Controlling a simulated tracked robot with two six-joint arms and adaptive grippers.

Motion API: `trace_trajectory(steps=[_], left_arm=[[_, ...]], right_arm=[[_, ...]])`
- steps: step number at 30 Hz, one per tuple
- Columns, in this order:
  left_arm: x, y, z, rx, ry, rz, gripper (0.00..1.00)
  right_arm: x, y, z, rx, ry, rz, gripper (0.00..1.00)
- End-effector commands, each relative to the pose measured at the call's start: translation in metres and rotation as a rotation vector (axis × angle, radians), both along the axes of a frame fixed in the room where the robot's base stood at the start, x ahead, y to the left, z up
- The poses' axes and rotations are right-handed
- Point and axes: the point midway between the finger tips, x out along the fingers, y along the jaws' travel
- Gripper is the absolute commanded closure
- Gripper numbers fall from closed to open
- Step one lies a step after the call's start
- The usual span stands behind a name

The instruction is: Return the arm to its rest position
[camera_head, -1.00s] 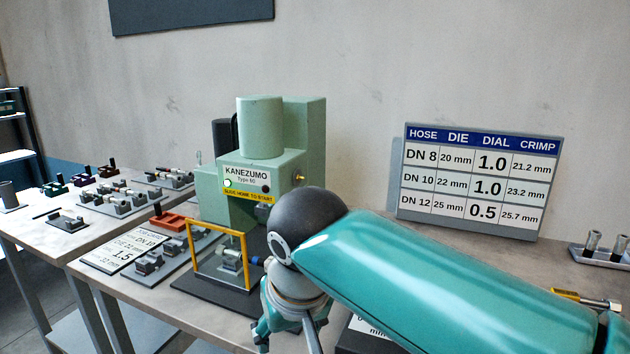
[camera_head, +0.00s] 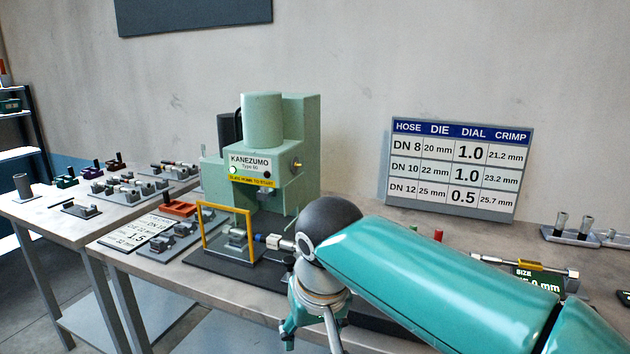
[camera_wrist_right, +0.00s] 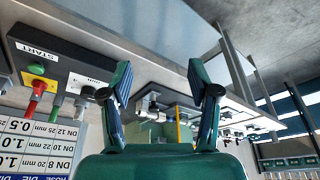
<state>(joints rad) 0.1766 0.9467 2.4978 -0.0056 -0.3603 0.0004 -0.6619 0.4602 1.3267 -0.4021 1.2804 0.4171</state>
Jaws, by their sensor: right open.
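My right arm, teal with a black elbow joint, reaches in from the lower right of the head view. My right gripper (camera_head: 308,338) hangs at the bottom edge, in front of the bench, partly cut off. In the right wrist view my right gripper (camera_wrist_right: 161,82) is open, its two teal fingers apart with nothing between them. My left gripper is not in view. The green press (camera_head: 263,130) stands behind the arm. A yellow frame (camera_head: 227,206) stands at its front, with a fitting and blue-collared part beside it.
The bench (camera_head: 135,262) holds an orange holder (camera_head: 179,208) and a card. A hose chart (camera_head: 455,168) stands behind. A gauge (camera_head: 540,267) lies right of the arm.

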Motion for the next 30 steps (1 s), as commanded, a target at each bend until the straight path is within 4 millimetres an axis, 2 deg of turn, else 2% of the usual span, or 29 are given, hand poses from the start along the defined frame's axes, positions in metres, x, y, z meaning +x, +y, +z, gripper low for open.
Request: trace_trajectory(steps=[3, 8, 11, 14, 15, 17, 18, 20, 21, 23, 24, 27, 30], left_arm=[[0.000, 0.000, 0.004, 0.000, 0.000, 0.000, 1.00], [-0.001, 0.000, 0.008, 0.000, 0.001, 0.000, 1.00], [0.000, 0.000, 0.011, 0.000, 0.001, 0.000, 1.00], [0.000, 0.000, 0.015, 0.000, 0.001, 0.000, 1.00], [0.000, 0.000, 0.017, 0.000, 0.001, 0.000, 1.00], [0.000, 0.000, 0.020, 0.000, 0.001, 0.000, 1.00], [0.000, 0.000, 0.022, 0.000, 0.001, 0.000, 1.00], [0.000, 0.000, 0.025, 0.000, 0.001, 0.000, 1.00], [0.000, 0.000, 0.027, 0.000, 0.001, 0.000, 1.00], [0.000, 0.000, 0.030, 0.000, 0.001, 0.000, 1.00], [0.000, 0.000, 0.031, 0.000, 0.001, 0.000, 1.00], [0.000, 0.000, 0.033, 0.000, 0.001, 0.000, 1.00], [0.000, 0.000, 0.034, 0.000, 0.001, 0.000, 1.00]], right_arm=[[0.011, -0.023, -0.026, -0.029, 0.060, -0.050, 0.39], [0.015, -0.056, -0.075, -0.075, 0.179, -0.111, 0.39], [0.012, -0.079, -0.117, -0.097, 0.275, -0.153, 0.39], [-0.001, -0.106, -0.176, -0.098, 0.398, -0.198, 0.39], [-0.010, -0.117, -0.204, -0.090, 0.449, -0.216, 0.39], [-0.028, -0.129, -0.245, -0.063, 0.525, -0.238, 0.39], [-0.043, -0.136, -0.271, -0.039, 0.570, -0.254, 0.39], [-0.069, -0.144, -0.308, 0.006, 0.633, -0.280, 0.39], [-0.089, -0.146, -0.332, 0.042, 0.670, -0.298, 0.39], [-0.123, -0.147, -0.363, 0.103, 0.717, -0.329, 0.39], [-0.147, -0.145, -0.381, 0.147, 0.738, -0.354, 0.39], [-0.195, -0.135, -0.409, 0.237, 0.739, -0.405, 0.39], [-0.223, -0.124, -0.422, 0.290, 0.685, -0.431, 0.39]])
